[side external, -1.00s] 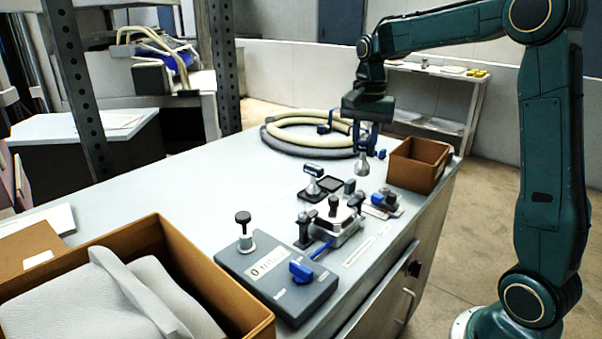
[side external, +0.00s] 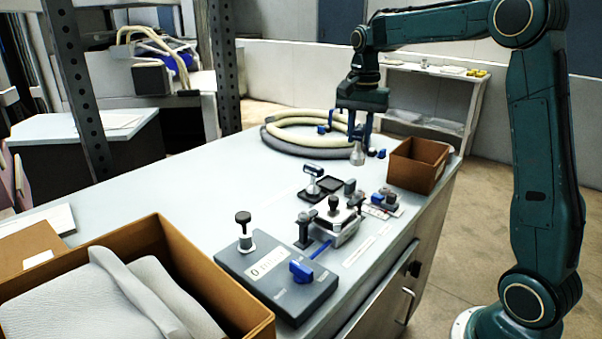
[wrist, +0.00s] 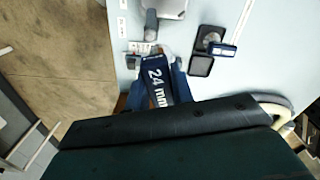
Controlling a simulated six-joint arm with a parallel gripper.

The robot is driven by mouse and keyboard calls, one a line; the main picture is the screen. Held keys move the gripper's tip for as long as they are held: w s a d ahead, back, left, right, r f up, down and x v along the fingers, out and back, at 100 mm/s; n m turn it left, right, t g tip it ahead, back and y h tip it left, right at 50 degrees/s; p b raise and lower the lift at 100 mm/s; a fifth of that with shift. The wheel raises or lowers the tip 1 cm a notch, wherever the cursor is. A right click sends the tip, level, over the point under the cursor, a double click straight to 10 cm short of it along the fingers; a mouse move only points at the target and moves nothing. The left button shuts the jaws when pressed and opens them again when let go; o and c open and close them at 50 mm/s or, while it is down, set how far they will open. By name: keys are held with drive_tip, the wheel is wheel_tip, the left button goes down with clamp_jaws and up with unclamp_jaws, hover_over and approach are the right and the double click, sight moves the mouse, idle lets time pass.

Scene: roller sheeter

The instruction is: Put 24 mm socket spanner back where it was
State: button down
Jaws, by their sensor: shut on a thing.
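My gripper (side external: 352,140) is shut on the 24 mm socket spanner (side external: 357,156) and holds it upright above the bench, socket end down. In the wrist view the spanner's dark blue handle (wrist: 158,88) reads "24 mm" between the fingers (wrist: 156,92). Two black square holders (side external: 328,184) lie on the bench, in front of and to the left of the held spanner. A second spanner with a dark handle (side external: 313,169) stands at one of them. The other square (wrist: 201,66) is empty in the wrist view.
An open brown box (side external: 418,165) stands right of the gripper. A coiled hose (side external: 283,138) lies behind. A clamped metal block (side external: 338,222) and a grey unit with a blue knob (side external: 275,275) stand nearer the front. The bench left of the holders is clear.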

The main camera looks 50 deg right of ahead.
drive_tip(key=shift+w+d+f+m, duration=0.9)
drive_tip(key=shift+w+d+f, duration=0.9)
drive_tip(key=shift+w, duration=1.55)
drive_tip(key=shift+w+d+f+m, duration=1.05)
drive_tip(key=shift+w+d, duration=1.3)
drive_tip(key=shift+w, duration=0.95)
drive_tip(key=shift+f, duration=4.15)
drive_tip(key=shift+f, duration=0.1)
drive_tip(key=c, duration=1.2)
unclamp_jaws()
drive_tip(key=shift+f, duration=0.1)
wheel_tip(320, 180, up, 12)
drive_tip(key=shift+r, duration=0.2)
